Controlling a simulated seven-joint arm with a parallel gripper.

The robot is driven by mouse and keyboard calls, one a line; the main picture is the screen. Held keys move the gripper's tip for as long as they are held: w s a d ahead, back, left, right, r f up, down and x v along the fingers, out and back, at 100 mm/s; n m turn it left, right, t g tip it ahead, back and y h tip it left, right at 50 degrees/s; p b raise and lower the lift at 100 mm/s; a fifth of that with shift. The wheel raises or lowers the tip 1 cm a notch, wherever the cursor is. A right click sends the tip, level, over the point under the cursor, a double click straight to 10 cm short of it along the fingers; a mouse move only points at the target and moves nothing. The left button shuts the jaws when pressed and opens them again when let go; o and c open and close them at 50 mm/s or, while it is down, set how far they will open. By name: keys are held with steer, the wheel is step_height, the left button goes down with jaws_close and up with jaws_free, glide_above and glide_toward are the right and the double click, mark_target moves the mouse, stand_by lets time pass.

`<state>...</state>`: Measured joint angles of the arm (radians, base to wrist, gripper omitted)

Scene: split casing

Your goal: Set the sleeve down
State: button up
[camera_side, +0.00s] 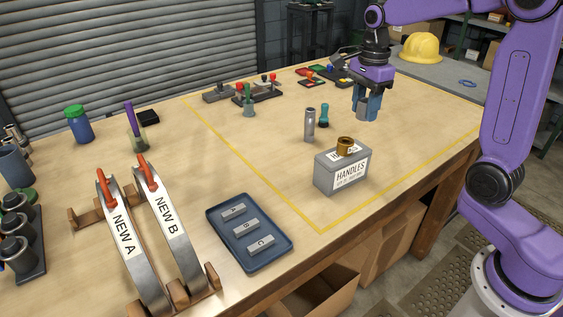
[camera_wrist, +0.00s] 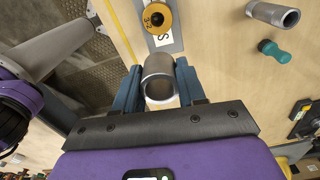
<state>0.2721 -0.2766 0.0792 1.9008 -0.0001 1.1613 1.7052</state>
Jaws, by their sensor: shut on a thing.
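My gripper (camera_side: 367,103) is shut on a short grey metal sleeve, held above the table toward the right rear. In the wrist view, the sleeve (camera_wrist: 158,80) sits between the two blue fingers of my gripper (camera_wrist: 157,85), and its open round end faces the camera. In the side view, the fingers mostly hide the sleeve. Whether its lower end touches anything cannot be told, but the gripper appears clear of the table.
A grey HANDLES box (camera_side: 342,170) with a brass ring (camera_side: 345,146) on top stands at front right. A grey tube (camera_side: 310,125) and a teal-handled tool (camera_side: 324,116) stand behind it. A blue tray (camera_side: 249,263) holds lettered blocks. Yellow lines (camera_side: 250,167) mark a largely clear area.

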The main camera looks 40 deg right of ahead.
steer(key=w+a+n, duration=0.1)
steer(key=w+a, duration=0.2)
steer(key=a, duration=0.7)
step_height(320, 180, down, 5)
steer(key=shift+r, duration=0.15)
steer(key=shift+w+f, duration=0.15)
steer(key=shift+f, duration=0.1)
steer(key=w+a+f, duration=0.1)
steer(key=w+f, duration=0.3)
steer(key=w, duration=0.5)
glide_above(281, 162)
steer(key=f, duration=0.5)
steer(key=shift+s+f, duration=0.15)
steer(key=shift+s, duration=0.05)
steer(key=shift+w+f, duration=0.3)
steer(key=shift+f, duration=1.55)
steer(key=shift+f, duration=0.1)
